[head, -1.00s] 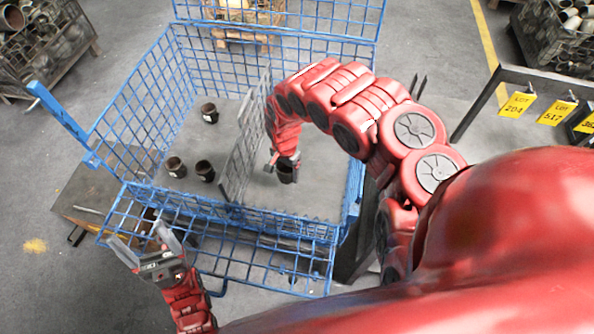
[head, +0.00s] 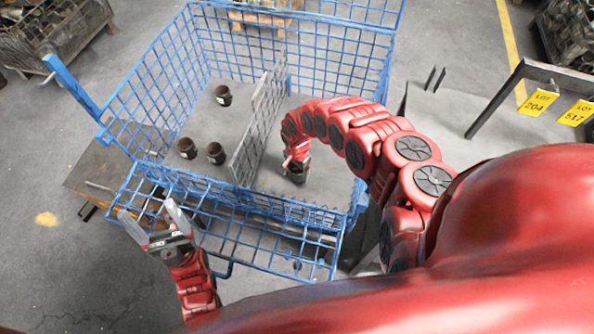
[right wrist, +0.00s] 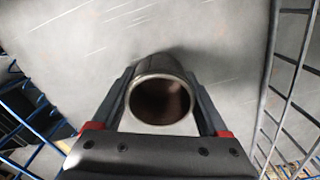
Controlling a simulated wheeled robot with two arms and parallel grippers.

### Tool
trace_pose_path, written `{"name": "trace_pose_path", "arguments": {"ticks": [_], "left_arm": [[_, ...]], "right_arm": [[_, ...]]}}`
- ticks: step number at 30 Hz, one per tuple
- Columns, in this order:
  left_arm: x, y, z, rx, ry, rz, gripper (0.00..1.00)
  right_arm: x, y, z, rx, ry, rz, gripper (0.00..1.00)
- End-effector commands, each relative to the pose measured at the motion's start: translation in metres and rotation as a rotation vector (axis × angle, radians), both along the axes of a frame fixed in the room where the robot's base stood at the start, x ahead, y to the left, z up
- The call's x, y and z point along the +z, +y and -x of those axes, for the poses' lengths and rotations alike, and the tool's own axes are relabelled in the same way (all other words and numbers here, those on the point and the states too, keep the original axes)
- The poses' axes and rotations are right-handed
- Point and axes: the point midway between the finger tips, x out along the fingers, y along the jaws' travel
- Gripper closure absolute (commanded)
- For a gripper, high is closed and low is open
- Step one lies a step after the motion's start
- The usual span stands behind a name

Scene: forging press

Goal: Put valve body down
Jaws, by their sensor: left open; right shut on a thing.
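The valve body (head: 297,176) is a dark, short, hollow cylinder in the right compartment of the blue wire basket (head: 318,218). My right gripper (head: 296,170) reaches down into that compartment and is shut on it. In the right wrist view the valve body (right wrist: 160,92) sits between the two fingers, its round open mouth facing the camera. It is close to the grey basket floor; I cannot tell whether it touches. My left gripper (head: 156,222) is open and empty, in front of the basket at the left.
A grey mesh divider (head: 258,130) splits the basket. Three similar dark valve bodies stand in the left compartment, one at the back (head: 223,95) and two nearer (head: 187,148) (head: 216,153). Floor around the held part is clear. A rail with yellow lot tags (head: 538,102) stands right.

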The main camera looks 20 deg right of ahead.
Motion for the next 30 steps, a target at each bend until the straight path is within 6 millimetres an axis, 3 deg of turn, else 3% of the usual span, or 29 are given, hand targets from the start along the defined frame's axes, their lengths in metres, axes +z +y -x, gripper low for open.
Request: {"name": "trace_pose_path", "arguments": {"ticks": [6, 7, 10, 22, 30], "left_arm": [[-0.003, 0.0, 0.0, 0.0, 0.0, 0.0, 0.2], [-0.002, 0.0, 0.0, 0.0, 0.0, 0.0, 0.2], [-0.002, 0.0, 0.0, 0.0, 0.0, 0.0, 0.2], [0.0, 0.0, 0.0, 0.0, 0.0, 0.0, 0.2], [0.002, 0.0, 0.0, 0.0, 0.0, 0.0, 0.2]], "right_arm": [[-0.004, 0.0, 0.0, 0.0, 0.0, 0.0, 1.0], [-0.003, 0.0, 0.0, 0.0, 0.0, 0.0, 0.17], [-0.002, 0.0, 0.0, 0.0, 0.0, 0.0, 0.0], [0.007, 0.001, 0.001, 0.005, 0.003, -0.001, 0.0], [0.049, -0.001, -0.002, 0.002, -0.002, 0.001, 0.0]]}}
